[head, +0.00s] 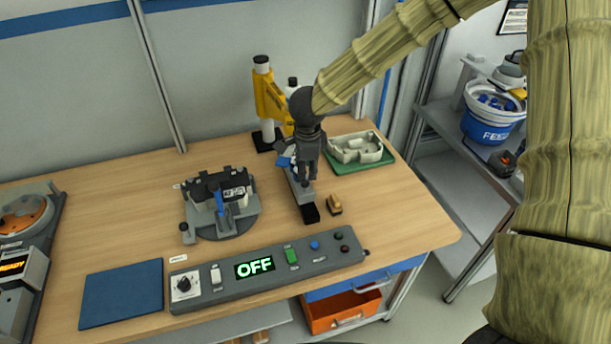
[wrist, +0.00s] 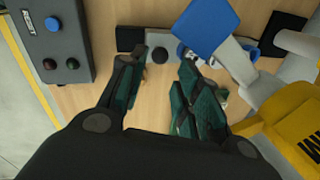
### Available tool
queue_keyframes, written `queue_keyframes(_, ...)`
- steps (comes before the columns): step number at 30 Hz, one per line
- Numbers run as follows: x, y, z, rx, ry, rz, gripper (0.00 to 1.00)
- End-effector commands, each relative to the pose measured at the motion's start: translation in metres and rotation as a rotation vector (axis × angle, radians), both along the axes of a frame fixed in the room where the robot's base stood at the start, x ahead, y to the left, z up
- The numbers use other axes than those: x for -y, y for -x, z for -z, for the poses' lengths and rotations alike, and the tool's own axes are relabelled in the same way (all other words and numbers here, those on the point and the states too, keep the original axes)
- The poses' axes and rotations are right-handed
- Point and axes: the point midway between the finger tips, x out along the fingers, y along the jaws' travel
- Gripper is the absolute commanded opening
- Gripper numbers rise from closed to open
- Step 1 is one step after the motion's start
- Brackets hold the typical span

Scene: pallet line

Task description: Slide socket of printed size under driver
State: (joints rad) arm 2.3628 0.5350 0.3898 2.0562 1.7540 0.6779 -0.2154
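The yellow driver (head: 268,97) stands upright at the back of the bench; part of its yellow body (wrist: 295,135) shows at the right of the wrist view. A narrow grey slide rail (head: 297,188) with a black end block (head: 311,213) runs forward from below it. My gripper (head: 308,178) points down over this rail, hiding part of it. In the wrist view my gripper (wrist: 162,68) has its two fingers apart, with a small dark round knob (wrist: 159,55) showing between the tips. I cannot tell whether they touch it. I cannot make out individual sockets or a readable printed size.
A control panel (head: 215,283) with an OFF display lies along the front. A round fixture (head: 228,222) holding a black labelled part stands left. A small brown block (head: 335,205) lies right of the rail; a green tray (head: 377,163) is behind it. A blue mat (head: 121,293) lies front left.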

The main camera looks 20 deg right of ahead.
Motion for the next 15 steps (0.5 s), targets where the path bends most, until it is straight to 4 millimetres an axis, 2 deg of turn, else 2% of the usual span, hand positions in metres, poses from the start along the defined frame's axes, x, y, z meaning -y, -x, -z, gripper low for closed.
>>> queue_keyframes(3, -0.002, 0.003, -0.021, 0.003, -0.002, -0.001, 0.33)
queue_keyframes(6, -0.002, 0.006, -0.034, 0.001, -0.002, 0.000, 0.33)
queue_keyframes(15, -0.003, 0.010, -0.052, 0.000, 0.000, -0.002, 0.33)
